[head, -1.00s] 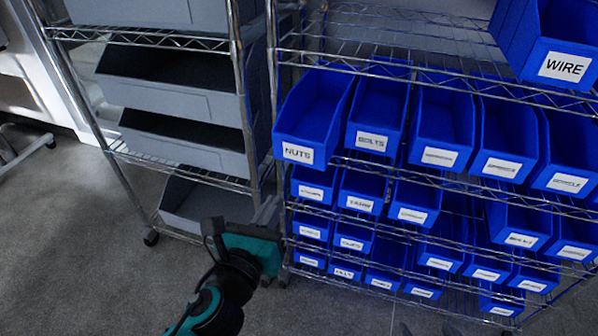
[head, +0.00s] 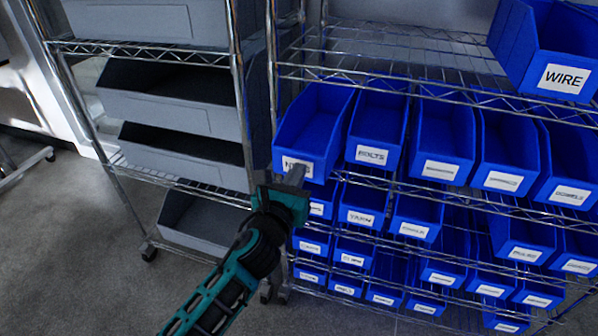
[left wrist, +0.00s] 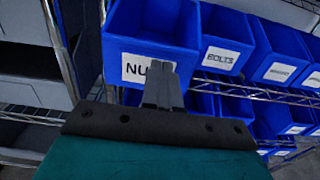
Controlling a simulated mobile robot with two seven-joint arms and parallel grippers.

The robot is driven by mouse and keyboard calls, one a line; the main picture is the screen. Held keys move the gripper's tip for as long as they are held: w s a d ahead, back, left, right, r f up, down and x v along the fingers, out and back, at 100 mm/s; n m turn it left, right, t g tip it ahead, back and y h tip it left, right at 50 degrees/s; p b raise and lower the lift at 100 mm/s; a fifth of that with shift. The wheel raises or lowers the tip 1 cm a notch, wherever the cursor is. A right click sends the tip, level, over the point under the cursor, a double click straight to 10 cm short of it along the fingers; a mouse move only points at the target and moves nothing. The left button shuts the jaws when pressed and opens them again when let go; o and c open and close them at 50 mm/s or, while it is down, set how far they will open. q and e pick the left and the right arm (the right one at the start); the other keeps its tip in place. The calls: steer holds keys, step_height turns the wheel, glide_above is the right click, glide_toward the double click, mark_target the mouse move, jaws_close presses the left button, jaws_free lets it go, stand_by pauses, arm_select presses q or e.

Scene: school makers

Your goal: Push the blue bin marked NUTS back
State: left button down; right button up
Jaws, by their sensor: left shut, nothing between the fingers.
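The blue bin marked NUTS (head: 312,125) stands at the left end of the upper row of bins on the right wire rack. Its front sticks out past the front of the BOLTS bin beside it. My left gripper (head: 297,173) is shut and empty, with its fingertips in front of the NUTS label, covering part of it. The left wrist view shows the shut fingers (left wrist: 162,82) over the right part of the label on the NUTS bin (left wrist: 150,30). I cannot tell whether the tips touch the bin. My right gripper is not in view.
The BOLTS bin (head: 375,130) stands close on the right, with more blue bins along the row and on lower shelves. The WIRE bin (head: 555,60) is on the shelf above. A rack of grey bins (head: 170,110) stands to the left. Rack posts are close to the arm.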

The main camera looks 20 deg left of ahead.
arm_select(q)
steer(key=shift+w, duration=0.75)
steer(key=shift+w+r, duration=0.1)
steer(key=shift+w, duration=0.3)
steer(key=w, duration=0.7)
steer(key=shift+w+d, duration=0.25)
steer(key=shift+w, duration=0.05)
steer(key=shift+s+a, duration=0.1)
steer(key=shift+s, duration=0.05)
